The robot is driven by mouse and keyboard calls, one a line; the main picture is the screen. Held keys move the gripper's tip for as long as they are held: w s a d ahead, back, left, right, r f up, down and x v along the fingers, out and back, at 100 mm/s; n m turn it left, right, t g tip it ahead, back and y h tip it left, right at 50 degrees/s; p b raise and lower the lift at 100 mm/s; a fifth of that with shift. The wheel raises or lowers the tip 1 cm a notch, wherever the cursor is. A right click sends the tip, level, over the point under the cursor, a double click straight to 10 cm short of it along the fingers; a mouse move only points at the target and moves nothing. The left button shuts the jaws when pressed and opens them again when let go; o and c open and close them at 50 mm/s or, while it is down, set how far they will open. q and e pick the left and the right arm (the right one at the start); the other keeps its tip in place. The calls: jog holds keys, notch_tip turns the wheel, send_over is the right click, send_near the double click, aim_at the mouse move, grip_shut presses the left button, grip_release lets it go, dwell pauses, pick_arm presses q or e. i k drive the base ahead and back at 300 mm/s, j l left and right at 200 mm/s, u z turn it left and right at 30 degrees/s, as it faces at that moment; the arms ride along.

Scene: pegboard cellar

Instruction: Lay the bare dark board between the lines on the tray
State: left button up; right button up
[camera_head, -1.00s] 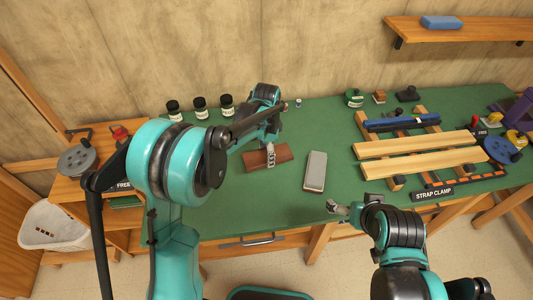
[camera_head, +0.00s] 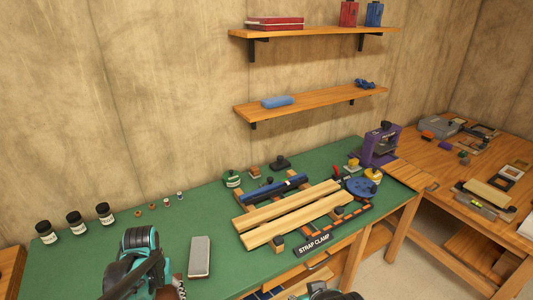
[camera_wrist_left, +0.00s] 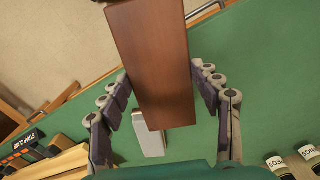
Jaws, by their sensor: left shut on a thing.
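My left gripper (camera_wrist_left: 163,82) is shut on a bare reddish-brown board (camera_wrist_left: 155,60), its fingers on either side of the board in the left wrist view. The board is plain, and its upper end runs out of that view. In the head view my left gripper (camera_head: 178,288) is at the bottom edge, mostly hidden by its own arm. Only a bit of my right arm shows at the bottom edge, and its fingers cannot be made out. I cannot make out a tray with lines in these frames.
A grey block (camera_head: 200,257) lies on the green bench (camera_head: 130,240). Light wood strips (camera_head: 290,215) and a strap clamp (camera_head: 313,244) are right of it. Several black jars (camera_head: 75,223) stand at the back left. A wooden table (camera_head: 415,180) with small items is far right.

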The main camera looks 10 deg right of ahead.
aim_at(408, 172)
jog(key=l, duration=0.45)
jog(key=i+l+z, duration=0.1)
jog(key=l, duration=0.4)
jog(key=i+l, duration=0.1)
jog(key=l, duration=0.35)
jog(key=i+l+z, duration=0.1)
jog(key=l, duration=0.35)
jog(key=i+l, duration=0.1)
jog(key=l, duration=0.35)
jog(key=i+l+z, duration=0.1)
jog(key=l, duration=0.4)
